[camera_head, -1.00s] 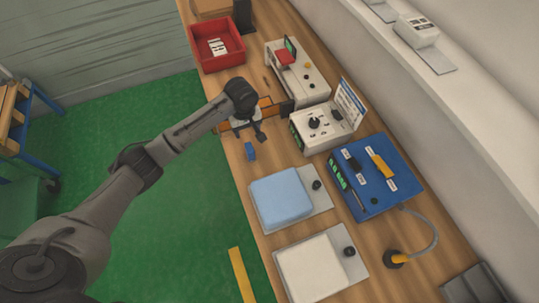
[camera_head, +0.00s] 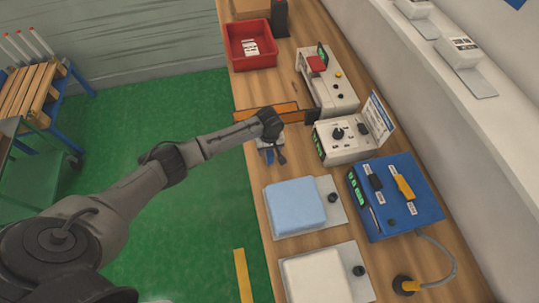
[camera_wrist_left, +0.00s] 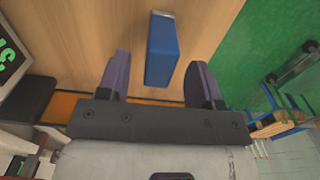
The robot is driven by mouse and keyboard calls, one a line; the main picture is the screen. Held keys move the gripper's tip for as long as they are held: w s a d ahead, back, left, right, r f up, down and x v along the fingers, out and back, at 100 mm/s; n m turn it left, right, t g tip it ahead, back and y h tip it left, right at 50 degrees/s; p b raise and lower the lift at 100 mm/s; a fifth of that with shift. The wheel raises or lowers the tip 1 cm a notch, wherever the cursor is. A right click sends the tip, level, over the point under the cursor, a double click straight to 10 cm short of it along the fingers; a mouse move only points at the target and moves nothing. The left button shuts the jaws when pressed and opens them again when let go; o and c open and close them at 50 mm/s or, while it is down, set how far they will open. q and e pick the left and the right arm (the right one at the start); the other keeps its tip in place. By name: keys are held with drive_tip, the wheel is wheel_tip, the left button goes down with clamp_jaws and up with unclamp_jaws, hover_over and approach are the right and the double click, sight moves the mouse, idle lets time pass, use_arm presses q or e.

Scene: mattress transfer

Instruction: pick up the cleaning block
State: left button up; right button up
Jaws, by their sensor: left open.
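The cleaning block is a small blue block (camera_wrist_left: 161,45) lying on the wooden tabletop in the left wrist view. My left gripper (camera_wrist_left: 159,62) is open, with one dark finger on each side of the block and a visible gap to each. The fingers are around the near part of the block; I cannot tell their exact height over it. In the head view my left gripper (camera_head: 272,150) is above the table's left edge and mostly hides the block. My right gripper is in neither view.
A light-blue pad (camera_head: 295,206) and a white pad (camera_head: 318,277) lie nearer on the table. A white control box (camera_head: 343,144), a blue panel (camera_head: 412,218) and an orange-edged item (camera_head: 262,112) are nearby. A red bin (camera_head: 250,46) stands farther back.

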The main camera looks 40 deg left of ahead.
use_arm(q)
drive_tip(key=shift+f, duration=0.95)
drive_tip(key=shift+c, duration=0.2)
drive_tip(key=c, duration=1.1)
drive_tip(key=shift+o, duration=0.2)
drive_tip(key=shift+r, duration=0.15)
wheel_tip(320, 180, up, 4)
drive_tip(key=shift+f, duration=0.1)
drive_tip(key=d+r+p, duration=0.1)
drive_tip(key=d+r, duration=0.6)
drive_tip(key=d, duration=0.4)
drive_tip(key=shift+d, duration=0.35)
